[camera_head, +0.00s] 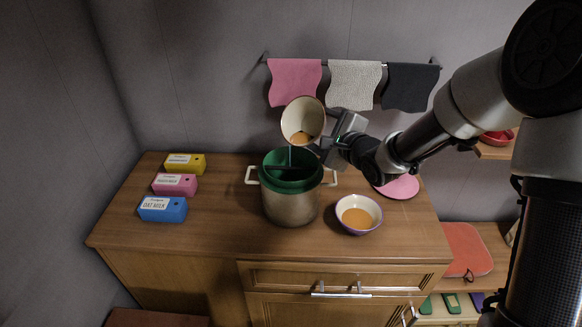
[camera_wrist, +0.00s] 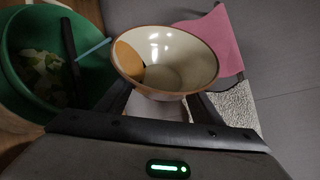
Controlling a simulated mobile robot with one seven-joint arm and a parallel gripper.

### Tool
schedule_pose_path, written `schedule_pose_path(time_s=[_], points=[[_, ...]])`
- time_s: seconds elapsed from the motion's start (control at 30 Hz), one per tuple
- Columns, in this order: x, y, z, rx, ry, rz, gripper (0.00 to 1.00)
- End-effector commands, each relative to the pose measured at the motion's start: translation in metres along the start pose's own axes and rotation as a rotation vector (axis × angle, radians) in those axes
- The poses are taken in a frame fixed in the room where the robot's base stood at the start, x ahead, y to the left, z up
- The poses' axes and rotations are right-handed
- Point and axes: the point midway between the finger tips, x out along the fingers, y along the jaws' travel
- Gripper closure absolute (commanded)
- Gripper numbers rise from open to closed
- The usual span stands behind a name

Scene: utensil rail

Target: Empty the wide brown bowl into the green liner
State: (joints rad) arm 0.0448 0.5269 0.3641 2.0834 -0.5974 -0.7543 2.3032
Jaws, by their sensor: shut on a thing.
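My gripper (camera_head: 326,145) is shut on the wide brown bowl (camera_head: 303,116) and holds it above the pot, tilted. Its cream inside shows, with a little orange content low on the wall; the bowl also shows in the wrist view (camera_wrist: 170,62), where the orange content lies at its left side. The green liner (camera_head: 290,186) sits in a metal pot (camera_head: 290,208), below and slightly left of the bowl. In the wrist view the liner (camera_wrist: 22,88) holds pale green pieces, with a dark bar across it. A thin bluish line spans between bowl and liner; I cannot tell what it is.
A purple-rimmed bowl of orange content (camera_head: 358,214) stands right of the pot, a pink plate (camera_head: 398,187) behind it. Yellow, pink and blue cartons (camera_head: 163,209) stand at left. Towels (camera_head: 354,84) hang from the rail behind. The counter front-left is clear.

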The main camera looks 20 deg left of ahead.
Motion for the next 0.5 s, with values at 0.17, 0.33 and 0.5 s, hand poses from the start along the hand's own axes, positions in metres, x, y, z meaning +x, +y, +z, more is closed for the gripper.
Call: schedule_pose_path(time_s=[0.17, 0.33, 0.5], points=[[0.0004, 0.0016, -0.0008, -0.023, 0.000, -0.012, 0.71], [0.0003, 0.0022, 0.0001, -0.044, -0.001, -0.022, 0.71], [0.0002, 0.0030, 0.0002, -0.063, -0.001, -0.031, 0.71]])
